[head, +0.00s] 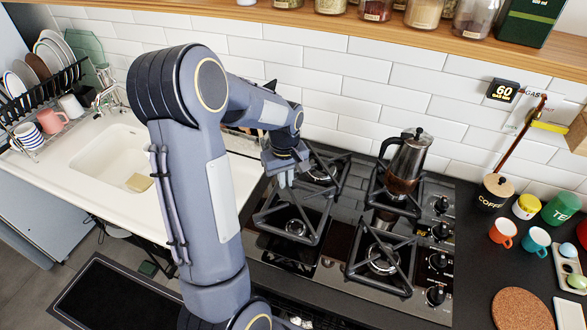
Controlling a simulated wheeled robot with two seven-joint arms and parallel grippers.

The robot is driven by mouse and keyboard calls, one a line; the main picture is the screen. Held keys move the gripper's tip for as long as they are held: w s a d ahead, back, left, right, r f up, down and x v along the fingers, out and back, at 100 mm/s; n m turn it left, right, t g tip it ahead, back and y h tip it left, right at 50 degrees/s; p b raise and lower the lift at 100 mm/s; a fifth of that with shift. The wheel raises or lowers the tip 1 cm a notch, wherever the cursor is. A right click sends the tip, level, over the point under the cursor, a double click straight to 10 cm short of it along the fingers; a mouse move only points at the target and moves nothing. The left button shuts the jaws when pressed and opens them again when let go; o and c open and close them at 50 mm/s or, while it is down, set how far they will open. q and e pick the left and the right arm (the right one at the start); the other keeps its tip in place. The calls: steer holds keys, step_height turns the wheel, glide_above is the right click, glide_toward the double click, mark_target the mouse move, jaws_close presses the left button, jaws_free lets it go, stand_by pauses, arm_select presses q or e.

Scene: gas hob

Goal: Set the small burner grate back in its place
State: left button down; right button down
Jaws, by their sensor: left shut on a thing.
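My left gripper (284,176) is over the left side of the hob, pointing down, and its fingers are shut at the back edge of the small burner grate (323,222). This is a dark grate with crossing bars, over the front left burner (296,227). The wrist partly hides where the fingers meet the bars. I cannot tell whether the grate rests on the hob or hangs just above it. My right gripper is not in view.
Another grate (341,178) is close by at the back left. Knobs (438,262) line the hob's right edge. A sink (108,160) is at left.

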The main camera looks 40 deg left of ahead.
arm_select(q)
steer(key=shift+s+f+b, duration=0.1)
steer(key=shift+f+b, duration=0.25)
steer(key=shift+f, duration=0.15)
steer(key=shift+f+b, duration=2.6)
steer(key=shift+f, duration=0.8)
steer(key=shift+f+b, duration=0.7)
steer(key=shift+f, duration=0.15)
steer(key=c, duration=1.5)
jaws_free()
step_height(320, 180, up, 8)
steer(key=shift+f, duration=0.15)
